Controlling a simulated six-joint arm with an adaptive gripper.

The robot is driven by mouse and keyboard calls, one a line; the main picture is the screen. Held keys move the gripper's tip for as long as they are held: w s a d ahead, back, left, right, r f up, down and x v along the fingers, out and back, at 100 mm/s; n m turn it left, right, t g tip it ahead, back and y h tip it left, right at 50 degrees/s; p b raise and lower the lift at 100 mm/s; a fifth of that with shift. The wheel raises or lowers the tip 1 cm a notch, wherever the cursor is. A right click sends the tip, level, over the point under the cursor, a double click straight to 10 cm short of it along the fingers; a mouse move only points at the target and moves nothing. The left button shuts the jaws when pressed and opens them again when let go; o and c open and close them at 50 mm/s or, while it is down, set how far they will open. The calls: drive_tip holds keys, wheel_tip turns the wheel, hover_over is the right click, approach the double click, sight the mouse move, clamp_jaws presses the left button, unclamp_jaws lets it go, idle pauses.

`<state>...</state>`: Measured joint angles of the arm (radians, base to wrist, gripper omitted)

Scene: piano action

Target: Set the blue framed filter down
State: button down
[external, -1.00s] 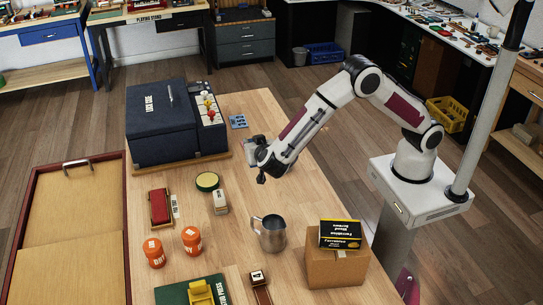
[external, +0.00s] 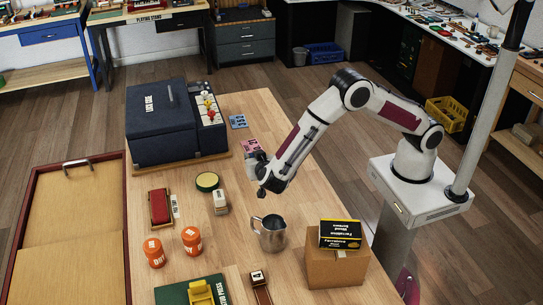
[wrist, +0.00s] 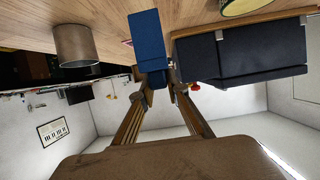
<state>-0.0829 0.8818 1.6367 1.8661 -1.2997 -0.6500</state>
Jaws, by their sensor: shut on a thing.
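The blue framed filter (wrist: 148,48) shows in the wrist view as a blue block at my fingertips. My gripper (wrist: 164,76) is shut on it, and the block covers part of the left finger. In the external view my gripper (external: 263,190) is over the wooden table, behind the metal pitcher and right of the small cream block. The filter cannot be made out clearly there, so I cannot tell whether it touches the table.
The metal pitcher (external: 270,233) stands close in front of my gripper. A pink piece (external: 251,146) and a blue flat piece (external: 238,121) lie behind it. The dark box (external: 160,125), green-topped tin (external: 207,182) and cream block (external: 220,201) are to the left. A cardboard box (external: 336,268) stands front right.

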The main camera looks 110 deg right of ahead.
drive_tip(key=shift+f, duration=0.1)
drive_tip(key=shift+f, duration=1.8)
drive_tip(key=shift+f, duration=0.1)
drive_tip(key=c, duration=2)
unclamp_jaws()
drive_tip(key=shift+o, duration=0.2)
drive_tip(key=v, duration=0.7)
drive_tip(key=shift+a+r, duration=0.25)
